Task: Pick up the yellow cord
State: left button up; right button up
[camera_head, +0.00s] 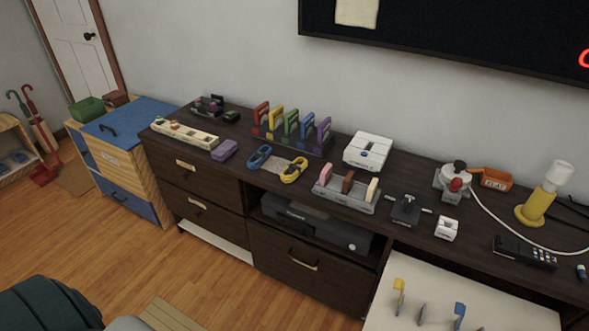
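The yellow cord (294,170) lies as a looped coil near the front edge of the dark wooden cabinet (273,184). A blue cord coil (259,157) lies just to its left. A row of coloured upright holders (291,127) stands behind them. Neither of my grippers shows in the head view.
A grey rack with pink, brown and cream pieces (346,190) stands to the right of the yellow cord. A purple block (224,150) and a power strip (185,133) lie to the left. A white box device (368,151) stands behind right. Wooden floor (200,275) is open in front.

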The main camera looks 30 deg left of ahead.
aim_at(296, 171)
jog(key=l+z, duration=0.1)
jog(key=z, duration=0.9)
jog(key=k+j, duration=0.1)
jog(key=j, duration=0.35)
jog(key=k+j, duration=0.1)
jog(key=j, duration=0.4)
jog(key=k+j, duration=0.1)
jog(key=j, duration=0.35)
jog(key=k+j+z, duration=0.1)
jog(key=j, duration=0.35)
